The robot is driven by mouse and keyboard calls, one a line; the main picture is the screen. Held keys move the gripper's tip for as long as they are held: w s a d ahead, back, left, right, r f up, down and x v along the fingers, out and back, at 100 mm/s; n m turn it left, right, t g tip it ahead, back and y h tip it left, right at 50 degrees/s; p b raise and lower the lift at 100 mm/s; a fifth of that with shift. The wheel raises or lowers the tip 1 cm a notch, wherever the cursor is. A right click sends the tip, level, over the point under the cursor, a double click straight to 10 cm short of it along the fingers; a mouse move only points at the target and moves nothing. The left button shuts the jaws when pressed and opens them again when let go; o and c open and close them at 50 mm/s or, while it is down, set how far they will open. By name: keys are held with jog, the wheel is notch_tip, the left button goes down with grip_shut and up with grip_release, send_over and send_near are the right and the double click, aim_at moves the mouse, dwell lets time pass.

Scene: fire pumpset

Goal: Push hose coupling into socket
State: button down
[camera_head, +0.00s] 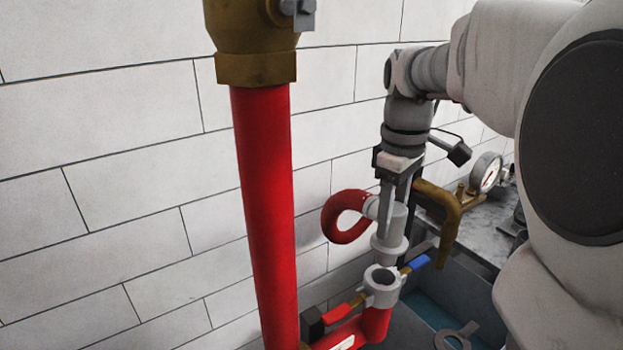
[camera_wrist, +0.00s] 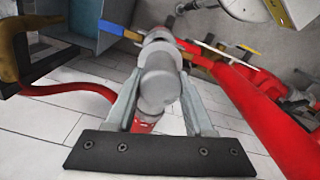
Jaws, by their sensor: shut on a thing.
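The grey hose coupling (camera_head: 389,243) is upright, with a wide flange low on its body and the red hose (camera_head: 345,217) curling from its left side. My gripper (camera_head: 393,203) is shut on it from above. The light grey socket (camera_head: 385,299) stands just below, its dark round opening facing up. The coupling's lower end is close over the opening, and a small gap seems to show. In the wrist view the coupling (camera_wrist: 160,75) is between both fingers and hides most of what lies beyond. The hose (camera_wrist: 85,94) runs off left there.
The socket sits on red pipework (camera_head: 376,325) with a red-handled valve (camera_head: 336,314) and a blue handle (camera_head: 414,264) beside it. A tall red pipe (camera_head: 262,210) stands left. A brass pipe (camera_head: 447,222) and pressure gauge (camera_head: 486,172) are close at right. A tiled wall is behind.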

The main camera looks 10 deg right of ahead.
aim_at(386, 251)
jog(key=shift+r, duration=0.1)
dwell(0.3)
jog(key=shift+f+b, duration=2.65)
jog(key=shift+f, duration=1.3)
jog(key=shift+c, duration=1)
grip_release()
notch_tip(386, 251, up, 17)
jog(key=shift+r+p, duration=0.2)
jog(key=shift+p, duration=0.8)
jog(key=s+a+f+m+t, duration=0.2)
jog(key=s+a+f, duration=0.3)
jog(key=f, duration=0.3)
jog(key=s+a+f+m+t, duration=0.3)
jog(key=s+a+f+m, duration=0.2)
jog(key=s+f, duration=0.2)
jog(key=shift+s+a+f+t, duration=0.25)
jog(key=shift+a+f+t, duration=0.05)
jog(key=shift+f, duration=0.05)
